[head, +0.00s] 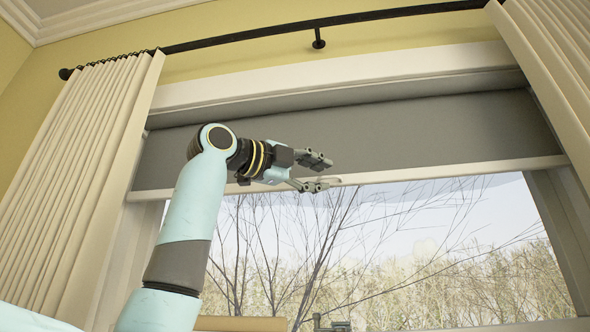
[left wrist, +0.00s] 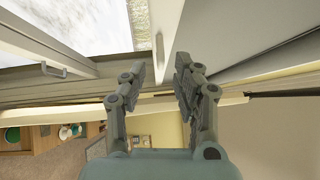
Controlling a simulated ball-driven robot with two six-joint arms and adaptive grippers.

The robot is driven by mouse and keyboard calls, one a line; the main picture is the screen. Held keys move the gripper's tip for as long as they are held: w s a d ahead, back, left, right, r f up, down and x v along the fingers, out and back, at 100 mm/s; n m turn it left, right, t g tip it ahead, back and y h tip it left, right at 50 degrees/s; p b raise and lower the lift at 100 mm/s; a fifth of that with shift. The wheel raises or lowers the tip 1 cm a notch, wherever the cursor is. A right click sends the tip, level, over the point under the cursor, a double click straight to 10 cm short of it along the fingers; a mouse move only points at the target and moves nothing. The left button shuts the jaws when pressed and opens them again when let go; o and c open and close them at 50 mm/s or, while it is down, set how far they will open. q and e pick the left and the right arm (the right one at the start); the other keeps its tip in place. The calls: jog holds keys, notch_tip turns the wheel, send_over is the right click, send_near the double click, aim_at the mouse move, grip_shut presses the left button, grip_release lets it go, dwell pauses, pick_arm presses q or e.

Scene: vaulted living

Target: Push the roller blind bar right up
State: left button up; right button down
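The grey roller blind (head: 430,130) hangs partway down over the upper window. Its pale bar (head: 450,170) runs along the lower edge, nearly level. My left gripper (head: 328,173) is at the bar, left of its middle, with one finger above and one at or below the bar's line. In the left wrist view the fingers (left wrist: 168,72) stand apart, with the pale bar (left wrist: 167,25) running toward the gap between them. Whether they touch it I cannot tell. A small part of what looks like my right gripper (head: 330,322) shows at the bottom edge; its fingers are unclear.
Cream curtains hang at the left (head: 75,190) and right (head: 555,65) from a black rod (head: 260,32). The white window head box (head: 330,80) is above the blind. Glass with bare trees (head: 390,250) lies below the bar. A window handle (left wrist: 55,70) shows in the wrist view.

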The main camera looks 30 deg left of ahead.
pick_arm(q)
jog(key=r+v, duration=0.1)
jog(key=v, duration=0.9)
jog(key=shift+s+f, duration=0.2)
jog(key=shift+f, duration=0.3)
jog(key=shift+a, duration=0.15)
